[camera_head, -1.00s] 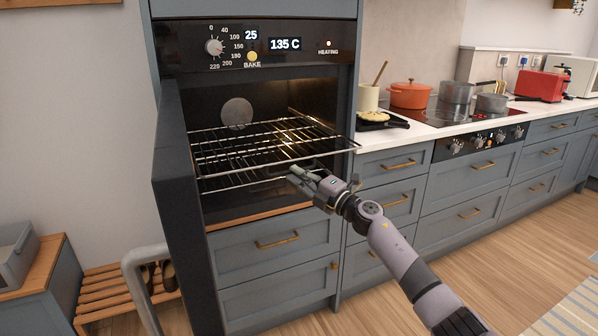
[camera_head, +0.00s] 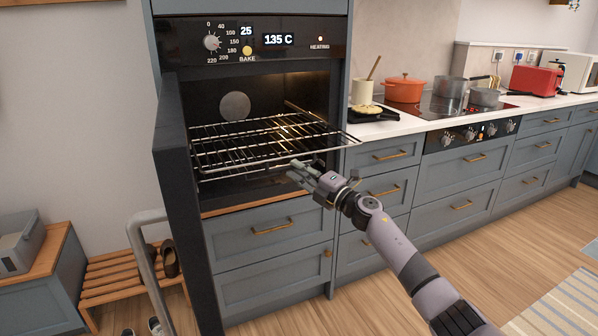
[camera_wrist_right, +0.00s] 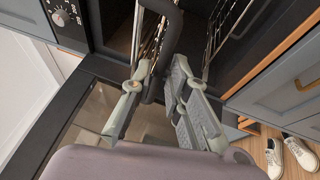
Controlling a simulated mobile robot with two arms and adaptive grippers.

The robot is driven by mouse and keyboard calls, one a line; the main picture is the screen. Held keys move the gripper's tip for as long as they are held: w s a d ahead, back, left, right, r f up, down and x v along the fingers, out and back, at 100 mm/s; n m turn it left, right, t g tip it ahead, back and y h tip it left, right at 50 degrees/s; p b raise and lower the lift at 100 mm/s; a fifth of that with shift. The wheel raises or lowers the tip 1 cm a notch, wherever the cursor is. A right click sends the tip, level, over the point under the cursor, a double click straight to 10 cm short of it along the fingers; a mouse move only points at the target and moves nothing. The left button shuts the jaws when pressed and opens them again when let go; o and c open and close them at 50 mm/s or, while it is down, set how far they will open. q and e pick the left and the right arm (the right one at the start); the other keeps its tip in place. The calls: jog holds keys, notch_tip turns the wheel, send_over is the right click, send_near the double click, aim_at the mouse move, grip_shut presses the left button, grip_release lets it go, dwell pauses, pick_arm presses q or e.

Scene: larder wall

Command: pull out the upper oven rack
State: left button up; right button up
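The upper oven rack (camera_head: 245,150) is a wire shelf in the open oven, slid partly forward, its front edge out past the oven opening. My right gripper (camera_head: 298,172) is at the front of the rack, just below its front rail. In the right wrist view a dark curved handle (camera_wrist_right: 172,45) on the upper rack (camera_wrist_right: 152,38) lies between the two fingers of the right gripper (camera_wrist_right: 160,75), which look closed around it. Contact on both sides is hard to see. My left gripper is in neither view.
The oven door (camera_head: 182,200) stands open at the left. A second, lower rack (camera_wrist_right: 228,28) shows in the right wrist view. Drawers (camera_head: 268,230) are below the oven. A counter with a pan (camera_head: 372,116) and an orange pot (camera_head: 404,90) is to the right. The floor in front is clear.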

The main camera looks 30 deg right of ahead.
jog(key=v, duration=1.2)
dwell(0.5)
